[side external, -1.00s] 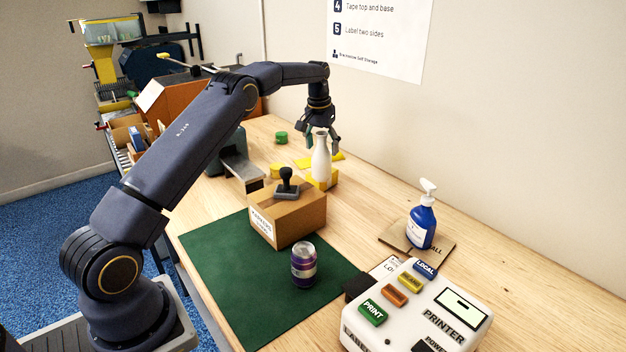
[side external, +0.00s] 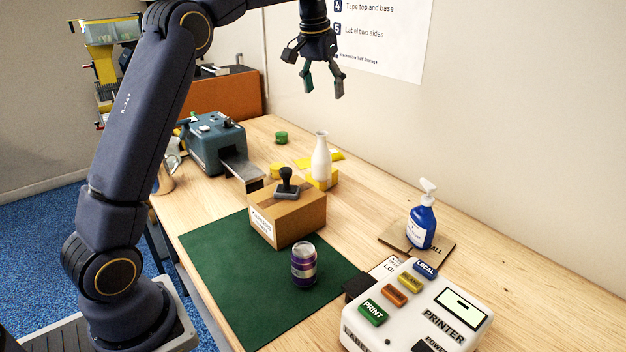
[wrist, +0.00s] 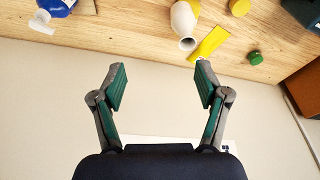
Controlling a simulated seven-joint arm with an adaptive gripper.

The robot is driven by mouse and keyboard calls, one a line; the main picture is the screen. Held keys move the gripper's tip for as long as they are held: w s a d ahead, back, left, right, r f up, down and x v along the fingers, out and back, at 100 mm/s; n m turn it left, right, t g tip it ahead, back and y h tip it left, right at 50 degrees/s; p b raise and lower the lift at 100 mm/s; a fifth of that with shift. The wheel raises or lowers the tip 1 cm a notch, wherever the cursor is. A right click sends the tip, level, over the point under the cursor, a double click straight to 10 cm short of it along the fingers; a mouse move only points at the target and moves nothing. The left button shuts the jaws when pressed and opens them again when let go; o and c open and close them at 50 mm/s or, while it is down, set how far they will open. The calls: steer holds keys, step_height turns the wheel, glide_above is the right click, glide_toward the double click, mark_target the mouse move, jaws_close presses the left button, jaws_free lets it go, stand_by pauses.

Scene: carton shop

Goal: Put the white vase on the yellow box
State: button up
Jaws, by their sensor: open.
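The vase (wrist: 184,22) also shows from above at the top of the wrist view, where the box is not clearly visible. My gripper (side external: 323,92) is open and empty, high above the vase and clear of it. Its two fingers (wrist: 161,85) are spread wide in the wrist view with nothing between them.
A carton (side external: 287,222) with a black stamp stands on a green mat (side external: 222,270), near a purple jar (side external: 304,265). A blue pump bottle (side external: 421,226), a printer (side external: 420,310) and a teal tape machine (side external: 213,145) surround them. A wall runs behind the table.

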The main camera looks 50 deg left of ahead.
steer(key=s+d+r+m+t, duration=0.1)
steer(key=s+d+r, duration=0.2)
steer(key=s+d, duration=0.5)
steer(key=s+d+f, duration=0.2)
steer(key=s+f, duration=0.1)
steer(key=s, duration=0.4)
steer(key=s+d+f+m+t, duration=0.1)
steer(key=s+f, duration=0.3)
steer(key=s, duration=0.4)
steer(key=s+d+f+m+t, duration=0.1)
steer(key=s+d+f, duration=0.2)
steer(key=s, duration=0.5)
steer(key=shift+d+f+h, duration=0.15)
steer(key=shift+d+h, duration=0.25)
steer(key=shift+d, duration=0.2)
steer(key=shift+w, duration=0.1)
steer(key=shift+c, duration=1)
